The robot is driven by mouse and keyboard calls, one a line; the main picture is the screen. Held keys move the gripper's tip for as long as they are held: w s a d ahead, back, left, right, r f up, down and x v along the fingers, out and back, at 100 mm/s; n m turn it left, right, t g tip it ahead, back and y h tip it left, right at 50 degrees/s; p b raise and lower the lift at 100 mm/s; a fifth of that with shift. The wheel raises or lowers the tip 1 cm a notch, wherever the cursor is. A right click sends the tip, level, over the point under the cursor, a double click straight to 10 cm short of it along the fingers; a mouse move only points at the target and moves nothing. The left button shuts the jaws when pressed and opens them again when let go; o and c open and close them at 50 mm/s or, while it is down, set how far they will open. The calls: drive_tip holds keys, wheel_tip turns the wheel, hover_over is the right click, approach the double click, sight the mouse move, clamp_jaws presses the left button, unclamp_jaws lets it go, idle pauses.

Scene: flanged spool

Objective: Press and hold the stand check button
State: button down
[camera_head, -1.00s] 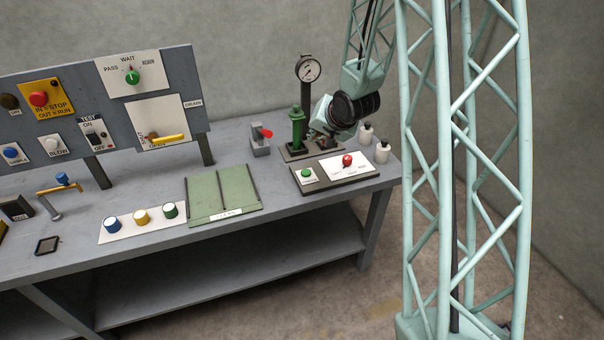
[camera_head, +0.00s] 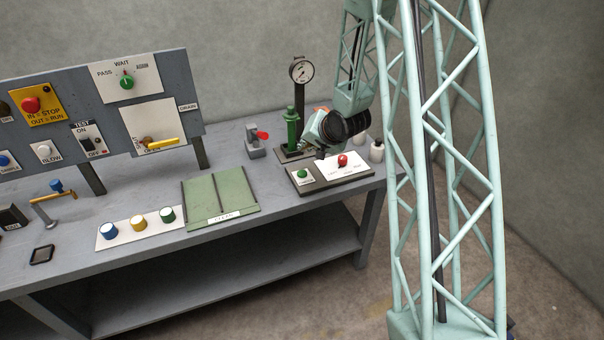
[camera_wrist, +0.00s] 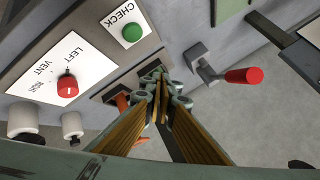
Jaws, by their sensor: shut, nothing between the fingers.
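The green check button (camera_head: 302,174) sits on a white plate at the left of a dark, low panel (camera_head: 318,187). In the wrist view the green button (camera_wrist: 132,33) is at upper centre, beside the word CHECK. Nothing covers it there. My gripper (camera_head: 320,153) is over the back edge of the panel, behind and right of the button, pointing down. In the wrist view my gripper (camera_wrist: 160,84) is shut and empty, with its tips apart from the button in the picture. The gauge stand (camera_head: 302,95), with a green cylinder (camera_head: 291,128), stands behind the panel.
A red selector knob (camera_head: 342,160) marked LEFT, VENT and RIGHT shares the panel. It also shows in the wrist view (camera_wrist: 67,86). A red-tipped lever (camera_head: 262,135) stands left of the stand. White bottles (camera_head: 376,151) are at right.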

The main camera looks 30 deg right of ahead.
sight(304, 173)
drive_tip(key=shift+f, duration=0.1)
drive_tip(key=shift+f+b, duration=3.05)
drive_tip(key=shift+f, duration=1.25)
drive_tip(key=shift+f+b, duration=0.65)
drive_tip(key=shift+f, duration=0.3)
drive_tip(key=shift+r, duration=0.2)
idle(1.8)
drive_tip(key=shift+r+p, duration=0.6)
drive_tip(key=shift+r, duration=0.15)
